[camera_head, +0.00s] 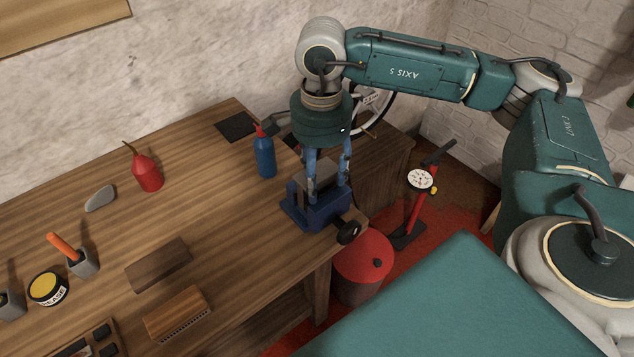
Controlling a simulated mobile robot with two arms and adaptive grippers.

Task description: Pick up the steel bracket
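A blue bench vise (322,212) stands at the right front corner of the wooden workbench, its dark handle pointing to the right. A grey metal piece (324,172) shows at the vise's top, partly behind my fingers. It may be the steel bracket, but I cannot tell it from the vise's jaws. My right gripper (328,188) points down over the vise with its two blue fingers spread apart, one at each side of the grey piece. I cannot see whether they touch it. My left gripper is not in view.
A blue bottle (264,153) stands close left of the gripper. A red oil can (146,172), a grease tin (48,289) and a brush (178,314) are farther left. A red bin (362,268) and a red pump (413,212) stand beyond the bench's right edge.

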